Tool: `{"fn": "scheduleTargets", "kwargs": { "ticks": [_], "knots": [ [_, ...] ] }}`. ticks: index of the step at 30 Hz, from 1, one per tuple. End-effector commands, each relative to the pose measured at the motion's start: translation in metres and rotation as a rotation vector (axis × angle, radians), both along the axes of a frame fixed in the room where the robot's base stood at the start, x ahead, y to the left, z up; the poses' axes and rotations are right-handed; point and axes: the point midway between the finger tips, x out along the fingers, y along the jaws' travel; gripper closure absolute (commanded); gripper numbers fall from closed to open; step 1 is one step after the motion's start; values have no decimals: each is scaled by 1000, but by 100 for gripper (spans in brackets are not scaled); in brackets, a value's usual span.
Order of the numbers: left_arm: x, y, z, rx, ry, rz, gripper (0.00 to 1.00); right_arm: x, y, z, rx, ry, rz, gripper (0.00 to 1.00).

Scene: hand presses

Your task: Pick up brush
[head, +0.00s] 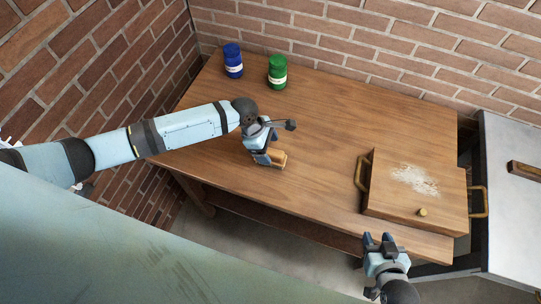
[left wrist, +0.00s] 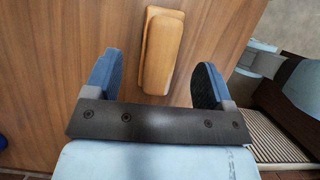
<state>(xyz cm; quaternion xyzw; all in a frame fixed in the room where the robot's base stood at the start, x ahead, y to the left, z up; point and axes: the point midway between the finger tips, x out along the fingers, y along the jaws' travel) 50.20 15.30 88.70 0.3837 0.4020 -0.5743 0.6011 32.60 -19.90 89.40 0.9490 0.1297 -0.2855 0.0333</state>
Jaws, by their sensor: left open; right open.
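The brush (head: 277,157) lies on the wooden table near its front edge, a small block of light brown wood. In the left wrist view the brush (left wrist: 162,50) is a long wooden block between and ahead of the two fingers. My left gripper (head: 262,157) is open just at the brush, its fingers partly hiding it in the head view. The wrist view shows the open left fingers (left wrist: 154,82) one on each side of the brush's near end, with gaps on both sides. My right gripper (head: 380,240) is open and empty in front of the table's right part.
A blue jar (head: 233,61) and a green jar (head: 278,72) stand at the table's back left. A wooden box (head: 390,208) with handles, white powder (head: 415,180) and a small knob sits at the right. The table's middle (head: 335,130) is clear. Brick walls stand behind and left.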

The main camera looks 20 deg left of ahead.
Motion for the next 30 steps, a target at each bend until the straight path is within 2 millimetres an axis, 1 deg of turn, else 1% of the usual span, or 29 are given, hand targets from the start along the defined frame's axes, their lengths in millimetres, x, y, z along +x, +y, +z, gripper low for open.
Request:
{"fn": "scheduleTargets", "kwargs": {
  "ticks": [6, 9, 12, 18, 20, 21, 23, 24, 25, 26, 30],
  "knots": [
    [-1, -11, -30, 1, 1, 0, 23, 0, 0, 6, -1, -2, -2, 57],
    [0, -14, -41, 1, 0, -1, 23, 1, 0, 6, 0, -2, -3, 57],
    [0, -16, -45, 0, -2, -1, 23, 1, -1, 6, 0, -2, -3, 57],
    [-1, -16, -45, 0, -1, -1, 23, 1, -1, 6, -1, -2, -4, 57],
    [-1, -16, -45, 0, -1, -1, 37, 1, -1, 6, -1, -2, -4, 57],
    [-1, -16, -45, 0, -1, -1, 46, 1, -1, 6, -1, -2, -4, 57],
    [-1, -16, -45, 0, -1, -1, 60, 1, -1, 6, -1, -2, -4, 57],
    [-1, -16, -45, 0, -1, -1, 69, 1, -1, 6, -1, -2, -4, 57],
    [-1, -16, -45, 0, -1, -1, 76, 1, -1, 6, 0, -2, -4, 57],
    [-1, -16, -45, 0, -1, -1, 79, 1, -1, 6, -1, -2, -4, 57],
    [-1, -16, -45, -1, -1, -1, 79, 1, -1, 6, 0, -2, -4, 57]
  ]
}}
